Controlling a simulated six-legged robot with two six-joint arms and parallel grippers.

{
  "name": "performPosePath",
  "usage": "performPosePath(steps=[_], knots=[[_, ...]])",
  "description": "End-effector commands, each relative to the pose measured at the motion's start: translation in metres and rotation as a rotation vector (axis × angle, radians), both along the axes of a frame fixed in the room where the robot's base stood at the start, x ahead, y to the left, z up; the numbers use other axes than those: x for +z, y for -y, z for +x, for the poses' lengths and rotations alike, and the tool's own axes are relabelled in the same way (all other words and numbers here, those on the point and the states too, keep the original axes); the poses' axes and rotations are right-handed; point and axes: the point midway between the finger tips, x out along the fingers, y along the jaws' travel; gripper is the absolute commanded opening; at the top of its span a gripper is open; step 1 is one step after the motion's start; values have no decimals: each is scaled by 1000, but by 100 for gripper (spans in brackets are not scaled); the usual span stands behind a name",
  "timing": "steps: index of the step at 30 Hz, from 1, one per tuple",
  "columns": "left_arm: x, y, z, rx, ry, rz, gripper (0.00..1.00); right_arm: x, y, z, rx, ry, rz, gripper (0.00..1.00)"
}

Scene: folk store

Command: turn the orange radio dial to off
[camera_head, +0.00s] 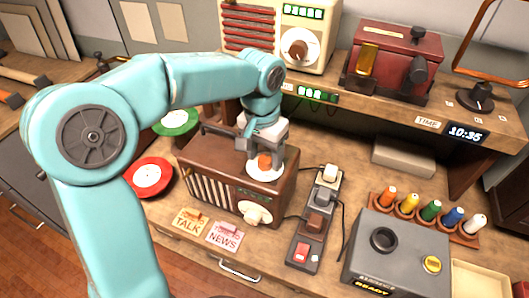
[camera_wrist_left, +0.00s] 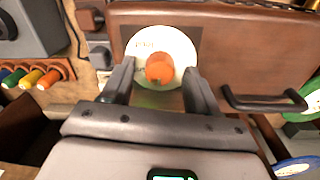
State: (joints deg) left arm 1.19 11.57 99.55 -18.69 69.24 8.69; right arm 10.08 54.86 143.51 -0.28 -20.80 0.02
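The brown radio (camera_head: 222,182) stands on the wooden bench. The orange dial (camera_head: 265,161) sits on a round white plate (camera_head: 268,174) on the radio's top. My left gripper (camera_head: 264,147) is right at the dial, coming from above. In the left wrist view the orange dial (camera_wrist_left: 160,68) and white plate (camera_wrist_left: 176,42) show between the two dark fingers (camera_wrist_left: 158,80). The fingers are open, with a gap on each side of the dial. The plate's lettering is too small to read surely. My right gripper is not in view.
A dark handle (camera_wrist_left: 262,103) stands on the radio top beside the plate. A cream knob (camera_head: 257,214) is on the radio's front. A switch strip (camera_head: 313,220) and a grey box (camera_head: 398,250) stand to the right. Red (camera_head: 150,176) and green (camera_head: 177,122) discs lie left.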

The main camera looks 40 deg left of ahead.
Motion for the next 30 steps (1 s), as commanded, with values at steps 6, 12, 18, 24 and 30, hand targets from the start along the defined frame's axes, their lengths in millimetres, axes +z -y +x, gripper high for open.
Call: performPosePath(steps=[6, 12, 18, 24, 30], knots=[[12, -1, 0, 0, 1, 0, 60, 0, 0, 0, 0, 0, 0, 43], [60, -3, 1, 0, 6, 0, 60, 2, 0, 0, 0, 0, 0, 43], [114, -5, 1, -1, 4, -1, 60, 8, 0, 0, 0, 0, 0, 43], [150, -7, 1, 0, 1, 0, 60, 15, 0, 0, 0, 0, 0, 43], [163, -7, 0, 0, 0, 0, 60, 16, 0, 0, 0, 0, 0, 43]])
